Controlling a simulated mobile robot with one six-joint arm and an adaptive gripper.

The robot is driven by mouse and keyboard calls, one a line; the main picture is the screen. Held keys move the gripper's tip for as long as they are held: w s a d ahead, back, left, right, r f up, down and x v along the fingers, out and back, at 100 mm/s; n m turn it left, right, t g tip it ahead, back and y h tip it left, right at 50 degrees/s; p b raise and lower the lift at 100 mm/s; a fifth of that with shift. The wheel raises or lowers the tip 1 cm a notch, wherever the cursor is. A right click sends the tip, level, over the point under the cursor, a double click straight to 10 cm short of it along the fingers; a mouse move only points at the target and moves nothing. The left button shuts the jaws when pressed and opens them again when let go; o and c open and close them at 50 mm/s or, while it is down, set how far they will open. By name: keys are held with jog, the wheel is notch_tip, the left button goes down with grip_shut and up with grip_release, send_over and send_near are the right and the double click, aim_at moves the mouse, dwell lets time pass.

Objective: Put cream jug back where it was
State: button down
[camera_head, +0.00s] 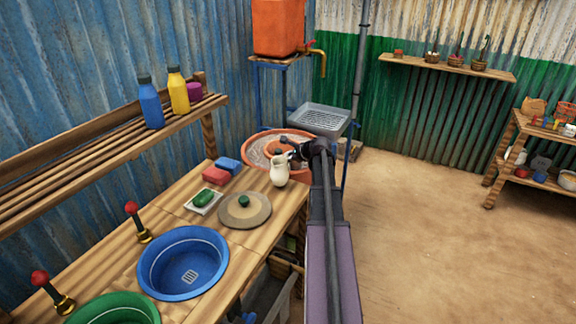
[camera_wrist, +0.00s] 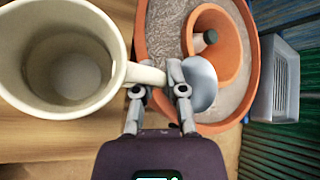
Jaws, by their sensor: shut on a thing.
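The cream jug (camera_head: 279,170) is a small pale cream pitcher at the far right end of the wooden counter (camera_head: 180,222). It appears upright there; I cannot tell whether its base touches the wood. In the wrist view the jug (camera_wrist: 62,62) fills the left side, its mouth facing the camera and its inside empty. My gripper (camera_wrist: 160,84) is shut on the jug's handle, which points right. In the head view my gripper (camera_head: 291,155) reaches the jug from the right and partly hides its handle side.
A terracotta basin (camera_head: 257,146) stands just behind the jug. A round lid (camera_head: 245,212), a green soap on a dish (camera_head: 203,199), red and blue sponges (camera_head: 228,165) lie left of it. A blue basin (camera_head: 183,262) is nearer. A grey rack (camera_head: 320,118) is behind right.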

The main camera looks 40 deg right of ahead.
jog(key=shift+f+b, duration=0.85)
jog(key=shift+f, duration=0.3)
jog(key=shift+f, duration=0.15)
jog(key=c, duration=0.7)
grip_release()
jog(key=shift+r, duration=0.2)
jog(key=shift+s+r+p, duration=0.35)
jog(key=shift+s+p, duration=0.1)
jog(key=p+v, duration=0.6)
jog(key=v, duration=0.5)
jog(key=shift+w+a, duration=0.1)
jog(key=shift+a, duration=0.05)
